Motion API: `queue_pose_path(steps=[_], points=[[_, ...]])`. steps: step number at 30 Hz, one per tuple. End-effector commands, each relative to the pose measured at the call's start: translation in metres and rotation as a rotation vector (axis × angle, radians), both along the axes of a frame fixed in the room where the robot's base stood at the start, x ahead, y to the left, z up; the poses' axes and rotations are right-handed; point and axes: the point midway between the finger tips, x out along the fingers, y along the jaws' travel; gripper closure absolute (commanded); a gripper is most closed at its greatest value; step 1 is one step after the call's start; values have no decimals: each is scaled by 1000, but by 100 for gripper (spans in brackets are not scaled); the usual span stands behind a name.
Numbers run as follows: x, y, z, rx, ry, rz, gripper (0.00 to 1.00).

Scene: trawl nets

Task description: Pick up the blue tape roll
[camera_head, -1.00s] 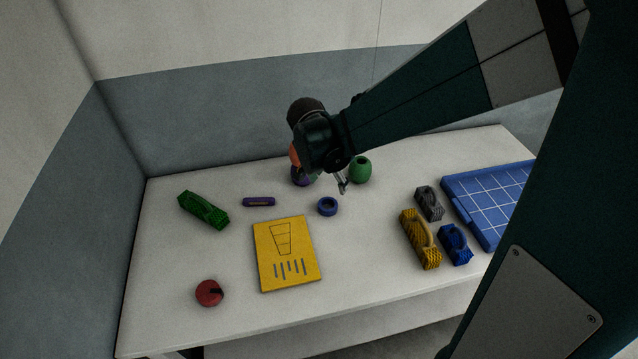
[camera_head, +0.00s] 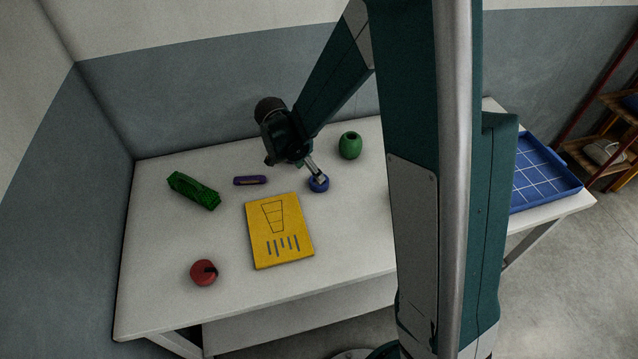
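The blue tape roll (camera_head: 318,186) lies flat on the white table, right of the yellow book's top edge. My gripper (camera_head: 319,178) points down at it from above, and its fingertips overlap the roll in the picture. Whether the fingers touch the roll, or stand in or around its ring, I cannot tell. The finger spacing is too small to make out.
A yellow book (camera_head: 280,230), a purple object (camera_head: 250,180), a green net bundle (camera_head: 193,190), a red round object (camera_head: 204,272) and a green float (camera_head: 350,145) lie around. A blue gridded tray (camera_head: 545,175) is at right. My arm hides the table's right part.

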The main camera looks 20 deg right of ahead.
Motion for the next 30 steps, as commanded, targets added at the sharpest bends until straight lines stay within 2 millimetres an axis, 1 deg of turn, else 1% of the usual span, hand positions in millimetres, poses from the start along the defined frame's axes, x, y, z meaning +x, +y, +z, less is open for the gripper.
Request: queue_pose_path(steps=[8,18,30], points=[[0,-1,-2,0,0,0,45],[3,-9,-23,0,0,1,45],[3,-10,-25,0,-1,1,45]])
